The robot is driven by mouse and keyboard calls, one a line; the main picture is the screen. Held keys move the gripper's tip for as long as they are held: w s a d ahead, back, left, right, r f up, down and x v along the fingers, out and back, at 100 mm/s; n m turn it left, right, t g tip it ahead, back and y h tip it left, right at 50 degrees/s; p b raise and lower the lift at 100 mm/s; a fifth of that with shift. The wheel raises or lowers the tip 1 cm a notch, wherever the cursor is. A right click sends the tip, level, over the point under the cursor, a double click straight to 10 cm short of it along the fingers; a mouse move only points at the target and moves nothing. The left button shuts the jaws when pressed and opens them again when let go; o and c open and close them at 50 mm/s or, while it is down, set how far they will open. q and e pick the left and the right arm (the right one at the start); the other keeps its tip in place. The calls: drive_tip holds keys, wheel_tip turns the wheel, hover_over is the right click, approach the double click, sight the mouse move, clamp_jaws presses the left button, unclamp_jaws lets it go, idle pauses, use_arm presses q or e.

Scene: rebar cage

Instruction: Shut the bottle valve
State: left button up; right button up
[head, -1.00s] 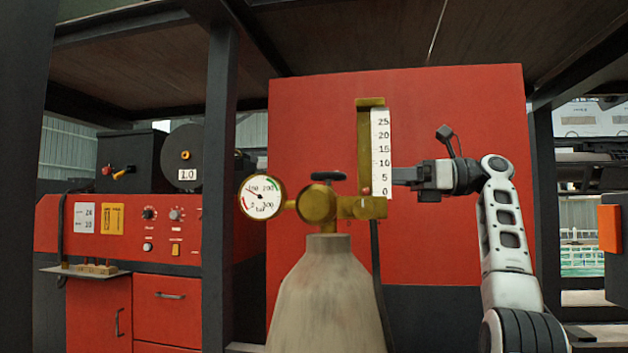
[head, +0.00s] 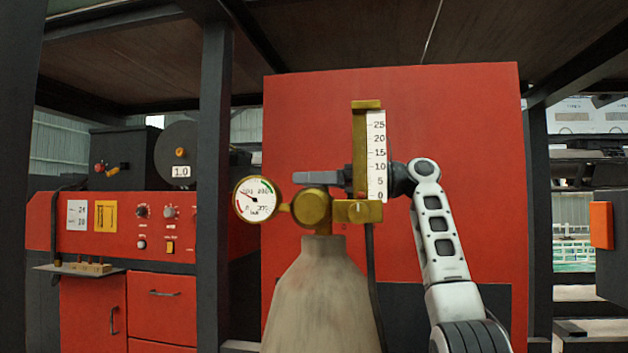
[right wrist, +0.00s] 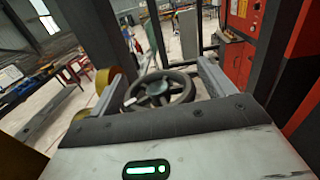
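The grey gas bottle (head: 322,295) stands upright with a brass valve and regulator (head: 314,207) on top. Its dark valve handwheel (right wrist: 160,92) shows in the right wrist view, between the two fingers of my right gripper (right wrist: 158,75). The fingers are apart, with visible gaps to the wheel on both sides. In the head view my right gripper (head: 312,178) reaches in from the right at handwheel height. It covers the handwheel and passes behind the flow scale (head: 377,150). My left gripper is out of view.
A round pressure gauge (head: 256,199) sticks out left of the valve. The upright brass flowmeter (head: 360,135) stands close in front of my right arm. A black hose (head: 371,260) hangs below it. A red panel (head: 440,110) is behind the bottle.

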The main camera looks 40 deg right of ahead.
drive_tip(key=c, duration=0.9)
drive_tip(key=shift+o, duration=0.2)
drive_tip(key=shift+d+f+m+t+h+b, duration=0.1)
drive_tip(key=shift+f+m+t+h+b, duration=0.25)
drive_tip(key=shift+b, duration=0.3)
drive_tip(key=shift+r+m+t+h+b, duration=0.1)
drive_tip(key=shift+m+t+h+b, duration=0.5)
drive_tip(key=shift+h, duration=0.25)
drive_tip(key=shift+w+d+m+t+h, duration=0.1)
drive_tip(key=shift+m+t+h, duration=0.4)
drive_tip(key=shift+h, duration=0.3)
drive_tip(key=shift+d+r+m+t+h+b, duration=0.15)
drive_tip(key=shift+m+t+h+b, duration=0.1)
drive_tip(key=shift+m+h, duration=0.25)
drive_tip(key=shift+r+m+t+h+b, duration=0.1)
drive_tip(key=shift+m+t+h, duration=0.1)
drive_tip(key=shift+m+h, duration=0.25)
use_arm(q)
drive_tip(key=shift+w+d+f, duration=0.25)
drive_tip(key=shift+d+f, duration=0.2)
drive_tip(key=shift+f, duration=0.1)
use_arm(e)
drive_tip(key=shift+h, duration=0.25)
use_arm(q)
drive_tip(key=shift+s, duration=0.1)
